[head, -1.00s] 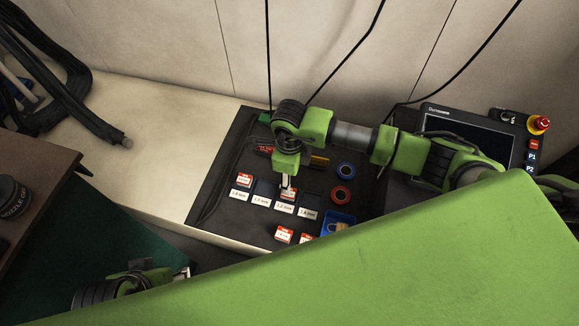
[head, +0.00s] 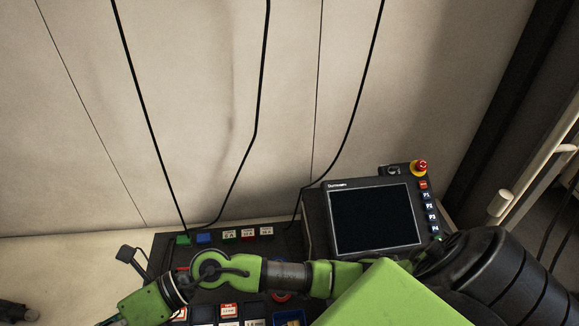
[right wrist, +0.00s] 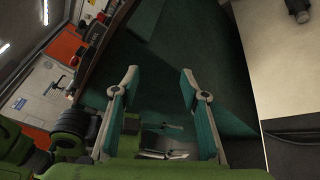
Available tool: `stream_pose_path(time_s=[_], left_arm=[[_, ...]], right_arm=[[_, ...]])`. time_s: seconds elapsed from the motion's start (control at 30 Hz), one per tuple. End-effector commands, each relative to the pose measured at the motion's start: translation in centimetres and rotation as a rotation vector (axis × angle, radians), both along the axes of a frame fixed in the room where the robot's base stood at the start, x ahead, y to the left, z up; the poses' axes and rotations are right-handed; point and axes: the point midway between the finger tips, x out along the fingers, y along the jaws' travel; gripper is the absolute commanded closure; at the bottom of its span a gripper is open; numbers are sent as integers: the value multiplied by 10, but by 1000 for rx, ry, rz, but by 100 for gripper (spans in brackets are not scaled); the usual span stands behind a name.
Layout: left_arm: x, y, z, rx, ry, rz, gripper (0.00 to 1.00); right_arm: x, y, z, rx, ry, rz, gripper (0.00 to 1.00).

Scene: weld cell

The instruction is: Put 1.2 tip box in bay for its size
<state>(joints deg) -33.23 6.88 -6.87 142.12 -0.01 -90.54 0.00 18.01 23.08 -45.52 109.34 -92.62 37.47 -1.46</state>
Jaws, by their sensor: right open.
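In the head view a red-and-white tip box (head: 229,310) sits in the third bay from the left, at the bottom edge of the picture. That is the bay my right gripper was over earlier; the box's print is too small to read. Another red-topped box (head: 177,315) sits in the leftmost bay. The bay between them (head: 203,314) and the rightmost bay (head: 254,309) look empty. My right gripper (right wrist: 158,82) is open and empty in the right wrist view, over dark green floor, away from the boxes.
A control panel with a dark screen (head: 375,220) and a red emergency button (head: 420,167) stands right of the bays. Small coloured blocks (head: 228,236) line the mat's back. A blue tray (head: 291,317) is at the bottom. Black cables hang along the wall.

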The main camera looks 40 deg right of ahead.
Motion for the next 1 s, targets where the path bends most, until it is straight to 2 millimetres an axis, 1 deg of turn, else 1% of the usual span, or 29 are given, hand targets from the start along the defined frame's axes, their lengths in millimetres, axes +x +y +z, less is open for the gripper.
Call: stream_pose_path(time_s=[0.03, 0.07, 0.1, 0.17, 0.2, 0.23, 0.27, 0.3, 0.37, 0.4, 0.47, 0.5, 0.57, 0.6, 0.67, 0.7, 0.73, 0.77, 0.8, 0.9, 1.0], left_arm=[[0, 0, 0, 0, 0, 0, 60], [0, 0, 0, 0, 0, 0, 60], [0, 0, 0, 0, 0, 0, 60], [0, 0, 0, 0, 0, 0, 60], [0, 0, 0, 0, 0, 0, 60], [0, 0, 0, 0, 0, 0, 60], [0, 0, 0, 0, 0, 0, 60], [0, 0, 0, 0, 0, 0, 60], [0, 0, 0, 0, 0, 0, 60], [0, 0, 0, 0, 0, 0, 60], [0, 0, 0, 0, 0, 0, 60], [0, 0, 0, 0, 0, 0, 60], [0, 0, 0, 0, 0, 0, 60], [0, 0, 0, 0, 0, 0, 60], [0, 0, 0, 0, 0, 0, 60], [0, 0, 0, 0, 0, 0, 60], [0, 0, 0, 0, 0, 0, 60], [0, 0, 0, 0, 0, 0, 60], [0, 0, 0, 0, 0, 0, 60], [0, 0, 0, 0, 0, 0, 60], [0, 0, 0, 0, 0, 0, 60]], right_arm=[[10, -3, 35, 157, 66, -90, 59], [20, -9, 55, 249, 108, -150, 59], [34, -23, 78, 369, 167, -235, 59], [57, -51, 104, 535, 267, -370, 59], [73, -74, 114, 638, 338, -463, 59], [84, -93, 118, 712, 394, -536, 59], [94, -114, 119, 780, 451, -610, 59], [106, -142, 115, 866, 532, -710, 59], [119, -185, 99, 980, 661, -864, 59], [123, -213, 83, 1045, 750, -969, 59], [122, -251, 51, 1128, 891, -1129, 59], [116, -275, 26, 1172, 988, -1236, 59], [100, -304, -14, 1219, 1139, -1397, 59], [83, -319, -42, 1238, 1244, -1502, 59], [51, -336, -82, 1243, 1403, -1658, 59], [27, -343, -105, 1234, 1505, -1754, 59], [8, -346, -120, 1221, 1579, -1821, 59], [-11, -348, -133, 1202, 1651, -1882, 59], [-36, -349, -148, 1171, 1739, -1957, 59], [-88, -346, -171, 1087, 1912, -2097, 59], [-121, -342, -180, 1017, 2017, -2175, 59]])
